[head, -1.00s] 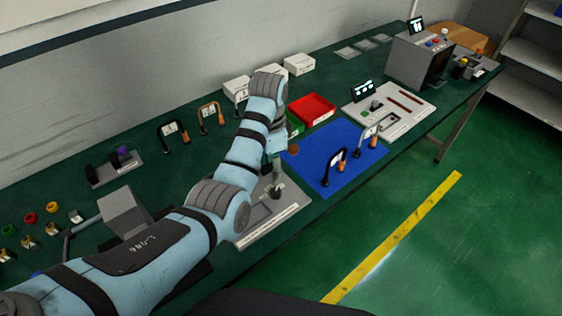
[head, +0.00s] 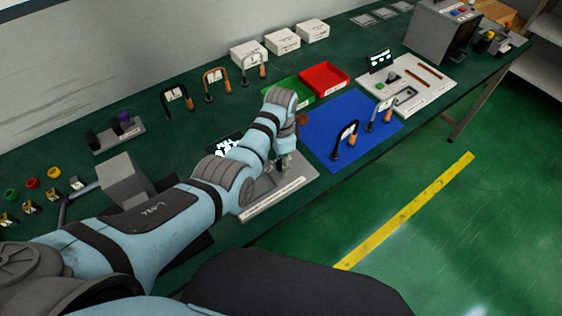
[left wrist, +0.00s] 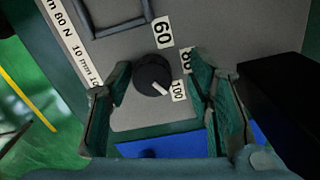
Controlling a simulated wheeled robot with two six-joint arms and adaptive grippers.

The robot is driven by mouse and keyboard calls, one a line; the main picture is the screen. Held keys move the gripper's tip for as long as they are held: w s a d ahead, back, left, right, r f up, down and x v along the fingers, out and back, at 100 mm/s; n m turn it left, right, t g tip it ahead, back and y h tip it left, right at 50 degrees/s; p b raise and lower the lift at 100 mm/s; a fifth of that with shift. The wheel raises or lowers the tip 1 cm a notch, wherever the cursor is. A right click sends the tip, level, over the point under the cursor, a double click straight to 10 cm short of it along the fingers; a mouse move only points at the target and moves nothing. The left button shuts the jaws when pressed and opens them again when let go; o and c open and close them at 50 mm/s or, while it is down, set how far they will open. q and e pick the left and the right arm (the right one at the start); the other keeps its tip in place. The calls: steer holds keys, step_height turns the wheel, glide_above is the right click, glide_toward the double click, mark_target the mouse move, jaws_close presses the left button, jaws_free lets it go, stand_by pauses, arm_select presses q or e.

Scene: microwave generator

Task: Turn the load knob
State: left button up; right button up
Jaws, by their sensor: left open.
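The load knob (left wrist: 153,75) is round and black with a white pointer line, in the left wrist view. Its pointer aims down and right, toward the 100 label (left wrist: 178,90); labels 60 and 80 also show along its side. It sits on a grey panel (left wrist: 125,115), which also shows in the head view (head: 258,203). My left gripper (left wrist: 162,73) is open, with its green fingers on either side of the knob; I cannot tell whether they touch it. In the head view the left gripper (head: 284,165) is low over the panel and hides the knob.
A lit display (head: 224,146) stands behind my left arm. A blue mat (head: 330,118) with cable-like handles lies to the right of the panel. Green (head: 290,90) and red (head: 323,78) trays stand behind it. The table's front edge is close to the panel.

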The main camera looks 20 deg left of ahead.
arm_select(q)
steer(key=shift+s+r, duration=0.25)
steer(key=shift+s, duration=0.05)
steer(key=shift+s+d+r, duration=0.1)
steer(key=shift+s, duration=0.1)
steer(key=shift+c, duration=0.9)
steer(key=c, duration=0.3)
steer(key=shift+w, duration=0.1)
jaws_close()
arm_select(e)
steer(key=shift+s, duration=0.65)
